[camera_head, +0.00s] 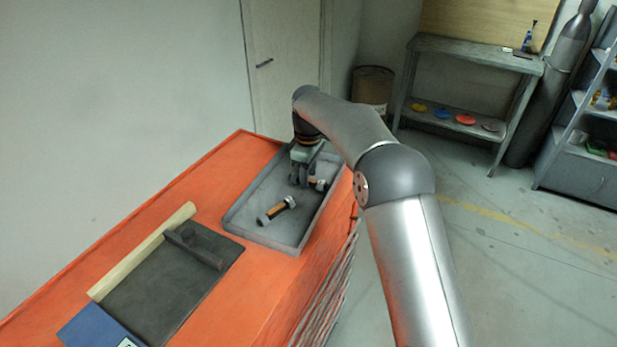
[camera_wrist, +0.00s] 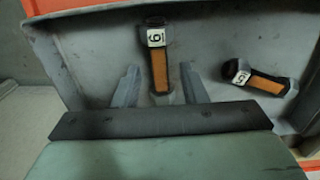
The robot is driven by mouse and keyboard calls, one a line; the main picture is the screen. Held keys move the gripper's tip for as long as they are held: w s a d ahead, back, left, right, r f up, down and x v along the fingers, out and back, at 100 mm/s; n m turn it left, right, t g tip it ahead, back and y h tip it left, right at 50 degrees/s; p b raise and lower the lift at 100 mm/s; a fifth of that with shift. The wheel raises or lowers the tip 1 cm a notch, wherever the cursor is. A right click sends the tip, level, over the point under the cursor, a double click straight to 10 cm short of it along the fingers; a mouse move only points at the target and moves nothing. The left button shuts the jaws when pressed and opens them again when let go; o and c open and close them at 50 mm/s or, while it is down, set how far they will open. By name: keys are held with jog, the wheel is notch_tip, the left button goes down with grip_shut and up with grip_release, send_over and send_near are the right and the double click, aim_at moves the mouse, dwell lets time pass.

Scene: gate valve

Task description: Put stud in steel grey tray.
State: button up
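The steel grey tray (camera_head: 240,222) lies on the orange bench top; its floor and rim also show in the wrist view (camera_wrist: 95,50). Two dark studs with orange bands lie inside it. One stud (camera_head: 276,211) is in the front part; the other stud (camera_head: 319,184) is beside my gripper (camera_head: 303,182), partly hidden. In the wrist view, a stud with a white number label (camera_wrist: 158,60) lies between the spread fingers of my gripper (camera_wrist: 158,70), with gaps on both sides. A second labelled stud (camera_wrist: 262,82) lies to the right. My gripper is open, low over the tray.
A dark mat (camera_head: 165,285) with a dark block (camera_head: 195,245) lies left of the tray, beside a pale wooden bar (camera_head: 140,252) and a blue item (camera_head: 100,328). A metal table (camera_head: 470,50) and shelves stand beyond open floor.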

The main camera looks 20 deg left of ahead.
notch_tip(320, 180, up, 10)
jog(key=s+d+r+m, duration=0.2)
jog(key=d, duration=0.5)
jog(key=s+d+r+m, duration=0.2)
jog(key=d+r, duration=0.1)
jog(key=d, duration=0.3)
jog(key=s+d+f+m, duration=0.3)
jog(key=s+d+m, duration=0.5)
jog(key=s+d, duration=0.95)
jog(key=s+d+f+m, duration=0.2)
jog(key=s+d+f, duration=0.1)
jog(key=s, duration=0.3)
jog(key=s+d+f+m, duration=0.2)
jog(key=s+f, duration=0.2)
jog(key=s, duration=0.3)
jog(key=shift+d+f+m+t, duration=0.25)
jog(key=shift+d+m+t, duration=0.15)
